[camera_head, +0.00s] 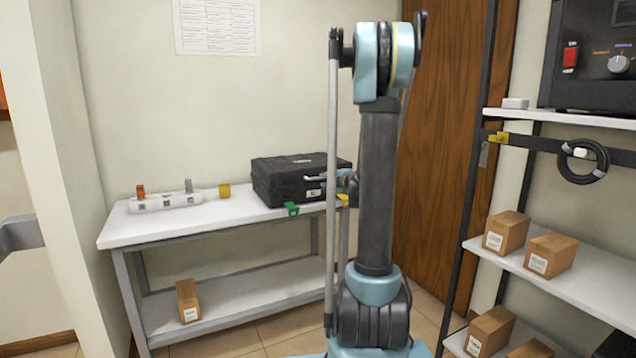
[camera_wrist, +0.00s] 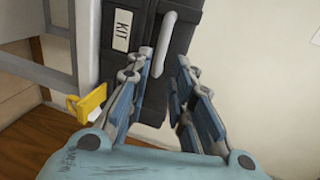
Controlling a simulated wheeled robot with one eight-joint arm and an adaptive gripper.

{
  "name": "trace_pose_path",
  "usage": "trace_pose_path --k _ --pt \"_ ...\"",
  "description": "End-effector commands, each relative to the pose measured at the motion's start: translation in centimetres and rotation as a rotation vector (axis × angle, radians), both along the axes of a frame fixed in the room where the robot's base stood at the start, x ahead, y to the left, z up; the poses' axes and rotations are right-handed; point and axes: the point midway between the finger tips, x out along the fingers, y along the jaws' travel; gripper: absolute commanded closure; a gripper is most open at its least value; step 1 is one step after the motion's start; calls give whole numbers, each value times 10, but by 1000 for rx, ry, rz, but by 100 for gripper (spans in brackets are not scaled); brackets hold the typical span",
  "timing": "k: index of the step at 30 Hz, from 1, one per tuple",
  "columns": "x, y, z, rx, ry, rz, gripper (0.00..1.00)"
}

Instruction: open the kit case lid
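The black kit case (camera_head: 282,182) lies on the right part of the white table, and its lid is shut. In the wrist view its dark front (camera_wrist: 122,65) carries a white KIT label (camera_wrist: 122,31) and a pale grey handle (camera_wrist: 168,35). My gripper (camera_wrist: 164,60) is open at the case front, with the near end of the handle showing between its fingertips. Whether the fingers touch the handle cannot be told. In the head view my arm hides the case's right part and most of the gripper.
A green clip (camera_head: 292,208) and a yellow clip (camera_wrist: 88,102) are at the table edge by the case. Shelves with small boxes (camera_head: 507,231) stand at the right.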

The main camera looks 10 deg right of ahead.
Motion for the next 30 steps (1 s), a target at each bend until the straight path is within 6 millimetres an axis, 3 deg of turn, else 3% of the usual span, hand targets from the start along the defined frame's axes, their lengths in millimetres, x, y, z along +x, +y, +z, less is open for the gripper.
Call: trace_pose_path --k 16,30 --pt "75 24 -17 0 0 1 79" --pt "88 29 -20 0 0 -1 79"
